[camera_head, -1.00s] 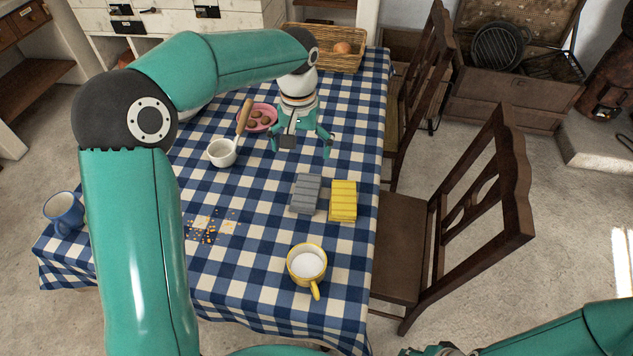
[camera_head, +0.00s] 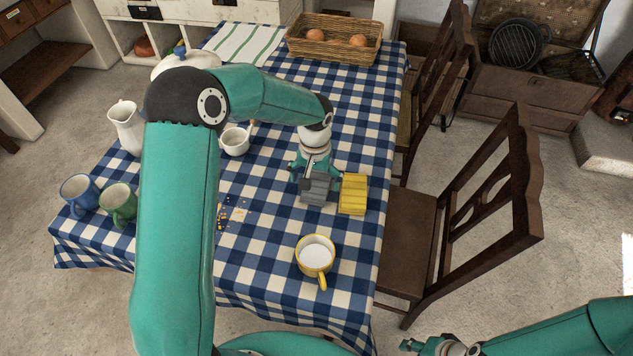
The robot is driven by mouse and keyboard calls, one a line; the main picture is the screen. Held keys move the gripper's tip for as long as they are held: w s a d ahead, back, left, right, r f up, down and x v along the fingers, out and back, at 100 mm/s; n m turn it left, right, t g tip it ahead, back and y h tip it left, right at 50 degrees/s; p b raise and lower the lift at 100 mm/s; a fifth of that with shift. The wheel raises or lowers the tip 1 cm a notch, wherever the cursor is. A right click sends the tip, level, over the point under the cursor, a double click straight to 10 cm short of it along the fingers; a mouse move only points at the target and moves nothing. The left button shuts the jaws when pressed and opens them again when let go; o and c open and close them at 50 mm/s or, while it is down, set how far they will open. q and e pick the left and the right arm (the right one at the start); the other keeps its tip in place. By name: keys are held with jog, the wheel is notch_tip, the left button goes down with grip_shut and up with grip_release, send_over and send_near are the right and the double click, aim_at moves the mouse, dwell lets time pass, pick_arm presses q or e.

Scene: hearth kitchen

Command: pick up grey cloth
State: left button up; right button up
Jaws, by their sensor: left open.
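The grey cloth (camera_head: 316,192), folded and ridged, lies on the blue-and-white checked tablecloth just left of a yellow folded cloth (camera_head: 353,194). My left gripper (camera_head: 314,178) is open, right above the far part of the grey cloth, with one finger to each side of it. The gripper hides the cloth's far end. I cannot tell whether the fingers touch the cloth. My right gripper (camera_head: 425,346) shows partly at the bottom edge, away from the table; its jaws are too unclear to read.
A yellow mug (camera_head: 315,256) with white contents stands nearer the table's front. Orange crumbs (camera_head: 236,212) lie to the left. A chair (camera_head: 410,235) is at the right.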

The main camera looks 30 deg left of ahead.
aim_at(315, 187)
pick_arm(q)
notch_tip(315, 187, down, 2)
jog(key=shift+f, duration=0.15)
jog(key=c, duration=1.2)
notch_tip(315, 187, up, 20)
jog(key=shift+b, duration=0.3)
